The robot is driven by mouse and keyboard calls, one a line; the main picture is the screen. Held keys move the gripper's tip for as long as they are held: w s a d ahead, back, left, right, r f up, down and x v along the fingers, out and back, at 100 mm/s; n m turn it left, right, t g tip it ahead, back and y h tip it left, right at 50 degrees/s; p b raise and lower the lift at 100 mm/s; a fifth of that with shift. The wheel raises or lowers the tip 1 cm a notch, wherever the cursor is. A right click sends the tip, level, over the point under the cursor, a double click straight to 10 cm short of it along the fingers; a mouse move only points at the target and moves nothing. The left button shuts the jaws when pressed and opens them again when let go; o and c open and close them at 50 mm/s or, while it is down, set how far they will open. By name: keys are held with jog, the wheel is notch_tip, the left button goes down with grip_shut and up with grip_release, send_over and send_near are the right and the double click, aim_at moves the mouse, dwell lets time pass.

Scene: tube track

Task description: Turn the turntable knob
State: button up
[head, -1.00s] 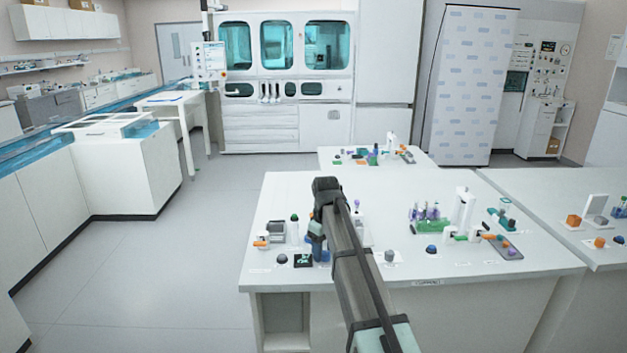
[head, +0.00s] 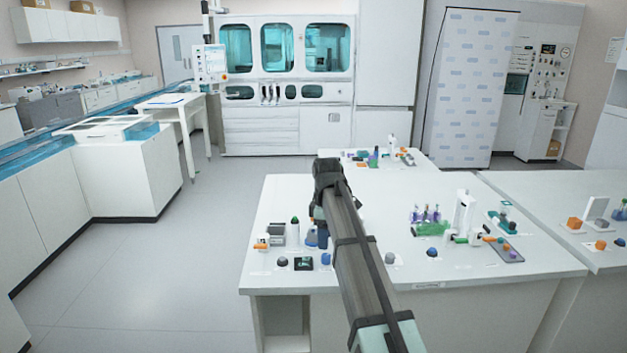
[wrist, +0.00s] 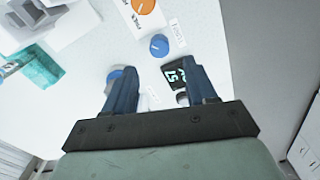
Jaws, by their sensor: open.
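In the wrist view, a round blue knob (wrist: 159,44) with a white pointer line sits on the white bench beside a small label. An orange round knob (wrist: 145,5) is further up, cut by the frame edge. Which one is the turntable knob I cannot tell for sure. My gripper (wrist: 160,70) is open and empty, its two dark blue fingers apart. The blue knob shows just beyond the gap between the fingertips, apart from them. Another blue round thing (wrist: 115,73) is partly hidden by the left finger. In the head view my arm hides most of this area.
A dark display with green digits (wrist: 174,75) lies by the right finger; it also shows in the head view (head: 303,263). A grey dome (head: 282,261) is beside it. A purple-tube rack (head: 430,228) and a white stand (head: 464,215) are at right.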

notch_tip(320, 180, up, 8)
jog(key=w+a+r+n, duration=0.2)
jog(key=w+r, duration=0.3)
jog(key=w, duration=0.4)
jog(key=shift+w+a+r+n, duration=0.15)
jog(key=shift+a+r+n, duration=0.1)
jog(key=shift+a+n, duration=0.2)
jog(key=shift+a, duration=0.1)
